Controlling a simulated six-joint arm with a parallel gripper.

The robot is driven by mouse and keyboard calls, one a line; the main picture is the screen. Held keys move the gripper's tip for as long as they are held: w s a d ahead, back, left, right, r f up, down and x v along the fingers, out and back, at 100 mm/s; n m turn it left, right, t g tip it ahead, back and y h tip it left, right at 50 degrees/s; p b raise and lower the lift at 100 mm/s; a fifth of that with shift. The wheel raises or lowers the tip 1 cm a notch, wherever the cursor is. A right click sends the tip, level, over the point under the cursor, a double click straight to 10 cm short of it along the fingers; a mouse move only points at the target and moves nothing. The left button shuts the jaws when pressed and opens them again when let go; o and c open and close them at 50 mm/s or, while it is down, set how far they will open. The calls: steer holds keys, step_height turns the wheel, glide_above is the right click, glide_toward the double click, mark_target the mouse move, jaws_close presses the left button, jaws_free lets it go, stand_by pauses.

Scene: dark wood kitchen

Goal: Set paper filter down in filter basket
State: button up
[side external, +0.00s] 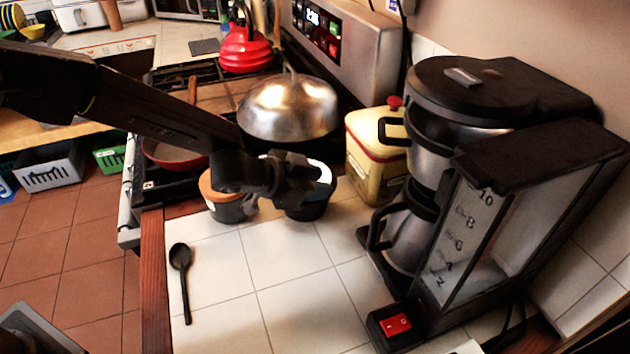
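My gripper (292,182) is low over the counter, in front of a dark round container (308,210) with a whitish top. It hides part of this container, and I cannot tell whether its fingers are open or shut. I cannot make out a paper filter for certain; the pale patch (323,172) beside the fingers may be one or only the container's top. The coffee maker (540,190) stands at the right. Its upper metal part with a black handle, likely the filter basket (432,150), sits under a black lid (470,90), above the metal carafe (405,240).
An orange-topped container (222,206) stands left of my gripper. A black spoon (181,275) lies on the white tiles. A yellow tin (375,160) stands behind, between the stove with its metal dome (288,108) and the coffee maker.

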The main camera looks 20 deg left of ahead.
steer(key=shift+r, duration=0.6)
steer(key=s+a+r+n+y, duration=0.2)
steer(key=s+a+r, duration=0.25)
steer(key=a, duration=0.25)
steer(key=s+a+r+n+t+y, duration=0.1)
steer(key=s+a+r+n+y, duration=0.15)
steer(key=s+a+r, duration=0.35)
steer(key=s+a+r+n+y, duration=0.2)
steer(key=s+a+y, duration=0.15)
steer(key=a, duration=0.45)
steer(key=s+a+n+g, duration=0.2)
steer(key=s+g, duration=0.2)
steer(key=s, duration=1.1)
steer(key=shift+s+a+f+n+g+h, duration=0.15)
steer(key=shift+s+a+n+g+h, duration=0.05)
steer(key=shift+a+n+g+h, duration=0.2)
